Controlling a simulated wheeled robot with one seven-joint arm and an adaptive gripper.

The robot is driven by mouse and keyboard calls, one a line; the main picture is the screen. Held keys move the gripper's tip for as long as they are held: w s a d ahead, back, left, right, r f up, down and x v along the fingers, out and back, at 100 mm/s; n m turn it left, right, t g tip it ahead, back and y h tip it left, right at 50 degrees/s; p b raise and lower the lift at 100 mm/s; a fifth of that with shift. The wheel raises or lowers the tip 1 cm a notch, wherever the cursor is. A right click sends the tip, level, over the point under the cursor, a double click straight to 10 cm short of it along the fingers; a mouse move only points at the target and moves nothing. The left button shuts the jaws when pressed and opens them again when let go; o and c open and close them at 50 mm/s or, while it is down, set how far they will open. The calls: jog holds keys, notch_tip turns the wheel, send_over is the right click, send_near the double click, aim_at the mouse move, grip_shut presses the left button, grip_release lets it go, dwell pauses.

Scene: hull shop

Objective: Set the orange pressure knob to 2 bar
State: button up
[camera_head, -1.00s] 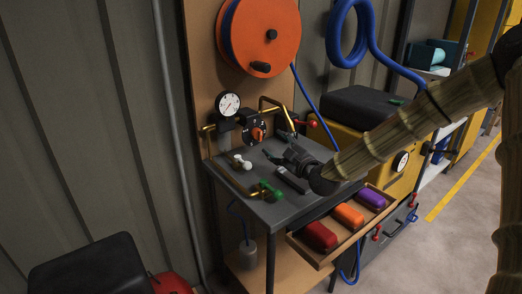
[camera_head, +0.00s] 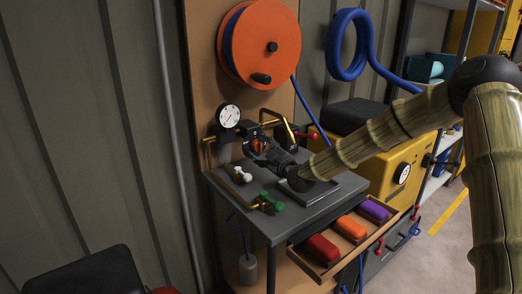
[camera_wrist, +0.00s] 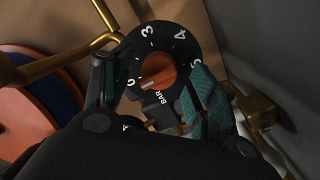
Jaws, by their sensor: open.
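The orange pressure knob (camera_wrist: 158,75) sits in the middle of a black dial plate (camera_wrist: 181,48) with white numbers and the word BAR. A pale pointer line on the knob points left in the wrist view, to the low-number side; its exact reading is unclear. My gripper (camera_wrist: 152,82) is open, one finger on each side of the knob. Whether either finger touches it, I cannot tell. In the head view my gripper (camera_head: 262,149) is at the regulator and largely hides the knob (camera_head: 257,145). The round white gauge (camera_head: 228,116) is left of it; its needle is too small to read.
Brass pipes (camera_head: 280,116) flank the regulator. The grey bench top (camera_head: 285,216) below holds a green-handled valve (camera_head: 270,202) and a white fitting (camera_head: 240,175). An open drawer (camera_head: 309,262) with red, orange and purple items juts out in front. A hose reel (camera_head: 285,50) hangs above.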

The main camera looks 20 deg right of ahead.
jog(key=shift+w+a, duration=0.1)
jog(key=shift+w, duration=0.3)
jog(key=c, duration=1)
jog(key=shift+m, duration=0.3)
jog(key=m, duration=0.4)
jog(key=shift+r+g, duration=0.1)
jog(key=shift+g, duration=0.2)
jog(key=shift+m, duration=2.3)
